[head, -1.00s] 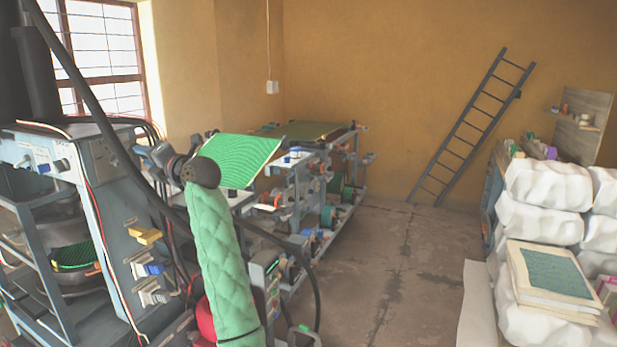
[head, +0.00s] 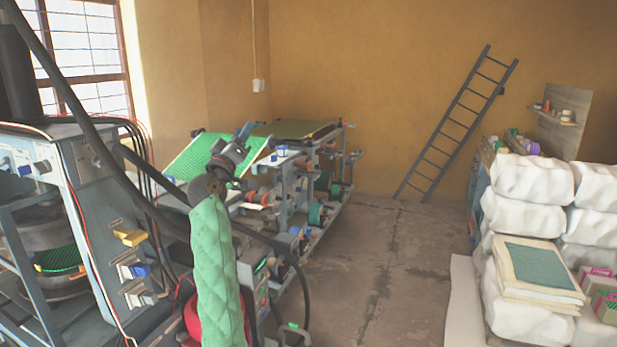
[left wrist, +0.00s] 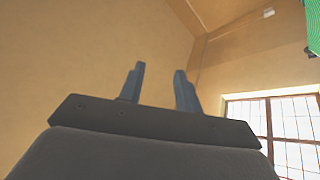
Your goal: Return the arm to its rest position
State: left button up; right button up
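My left arm, in a quilted green sleeve (head: 216,270), rises in the lower middle of the head view. Its gripper (head: 243,132) points up and away, in front of a tilted green sheet (head: 192,153). I cannot tell from the head view whether they touch. In the left wrist view the two fingers (left wrist: 159,72) stand apart with nothing between them, against the bare wall. My right gripper is not in view.
The grey press (head: 90,190) stands close on the left, with a green plate (head: 60,259) inside and cables around it. A cluttered bench (head: 300,165) lies beyond the arm. White sacks (head: 530,180) stand right. The middle floor (head: 390,260) is clear.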

pick_arm(q)
jog(key=d+f+m+g+y, duration=0.3)
jog(key=f+g, duration=0.5)
jog(key=f, duration=1.9)
jog(key=s+f+g+y, duration=0.1)
jog(key=s+f+g, duration=0.35)
jog(key=f, duration=0.95)
jog(key=s+f+g+y, duration=0.1)
jog(key=s+f, duration=0.6)
jog(key=f, duration=0.7)
jog(key=s+a+f+m+g+y, duration=0.15)
jog(key=s+f+g, duration=0.25)
jog(key=s+f, duration=1.8)
jog(key=s+f+g, duration=0.2)
jog(key=s+f, duration=0.5)
jog(key=s, duration=0.6)
jog(key=s+f+g, duration=0.2)
jog(key=s+f, duration=0.5)
jog(key=s, duration=0.6)
jog(key=shift+s+a+f+m, duration=0.2)
jog(key=shift+s+a+m, duration=0.15)
jog(key=shift+a, duration=0.1)
jog(key=shift+a, duration=0.1)
